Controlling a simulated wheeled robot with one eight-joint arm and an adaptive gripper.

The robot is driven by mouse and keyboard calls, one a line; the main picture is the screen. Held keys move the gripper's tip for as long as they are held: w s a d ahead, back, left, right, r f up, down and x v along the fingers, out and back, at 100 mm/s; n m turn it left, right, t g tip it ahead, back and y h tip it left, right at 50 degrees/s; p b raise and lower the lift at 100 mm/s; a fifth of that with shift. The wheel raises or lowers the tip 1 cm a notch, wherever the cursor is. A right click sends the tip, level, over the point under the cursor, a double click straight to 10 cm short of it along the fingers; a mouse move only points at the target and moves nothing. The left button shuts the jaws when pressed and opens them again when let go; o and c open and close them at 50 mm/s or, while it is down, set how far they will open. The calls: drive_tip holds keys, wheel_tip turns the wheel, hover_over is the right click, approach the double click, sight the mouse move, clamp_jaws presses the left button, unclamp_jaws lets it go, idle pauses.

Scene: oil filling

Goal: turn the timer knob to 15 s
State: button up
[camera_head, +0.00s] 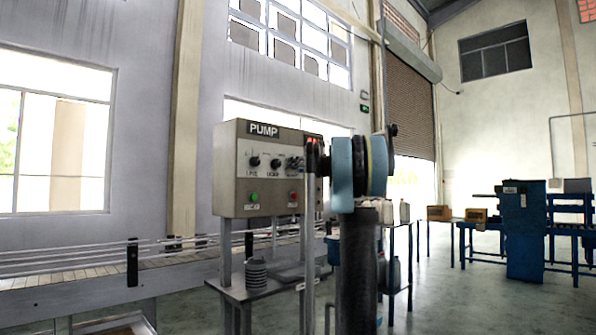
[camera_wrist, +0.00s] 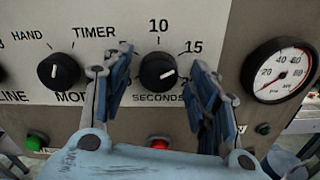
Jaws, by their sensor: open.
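The timer knob (camera_wrist: 157,71) is a round black knob with a white pointer line, on the pump panel above the word SECONDS. Its pointer aims right and slightly upward, a little below the tick by the 15 label (camera_wrist: 194,47). The 10 label (camera_wrist: 158,25) is above the knob. My gripper (camera_wrist: 159,64) is open, with one blue finger on each side of the knob and visible space beside it. I cannot tell contact or depth. In the head view, the pump control box (camera_head: 236,168) shows, but my arm hides much of its right side.
The mode knob (camera_wrist: 59,71) is left of my left finger. A pressure gauge (camera_wrist: 280,71) is to the right. A red button (camera_wrist: 158,142) and a green button (camera_wrist: 36,142) are below. A conveyor (camera_head: 75,275) runs at the left.

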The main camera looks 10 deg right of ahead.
drive_tip(key=v, duration=1.1)
drive_tip(key=shift+s+d, duration=0.25)
drive_tip(key=shift+a+f, duration=0.1)
drive_tip(key=shift+f, duration=0.05)
drive_tip(key=s+a+f+n+g+h, duration=0.1)
drive_tip(key=s+a+f+n+g, duration=0.2)
drive_tip(key=s+a+f+n, duration=0.5)
drive_tip(key=s+a+f+n+g+h, duration=0.1)
drive_tip(key=s+f+n+g, duration=0.15)
drive_tip(key=s+f, duration=0.65)
drive_tip(key=s+a+f+n+g+h, duration=0.1)
drive_tip(key=s+a+f+n+g, duration=0.35)
drive_tip(key=f, duration=0.75)
drive_tip(key=s+d+f+n+g+h, duration=0.1)
drive_tip(key=s+d+f+n+h, duration=0.2)
drive_tip(key=s+f+n, duration=0.5)
drive_tip(key=s+d+f+n+g+h, duration=0.1)
drive_tip(key=s+d+f+n+h, duration=0.3)
drive_tip(key=s+f, duration=1.3)
wheel_tip(320, 180, down, 7)
drive_tip(key=n, duration=0.4)
drive_tip(key=shift+s+r+n+h, duration=0.2)
drive_tip(key=shift+s+n+h, duration=0.1)
drive_tip(key=shift+s, duration=0.1)
drive_tip(key=shift+a, duration=0.1)
drive_tip(key=c, duration=0.5)
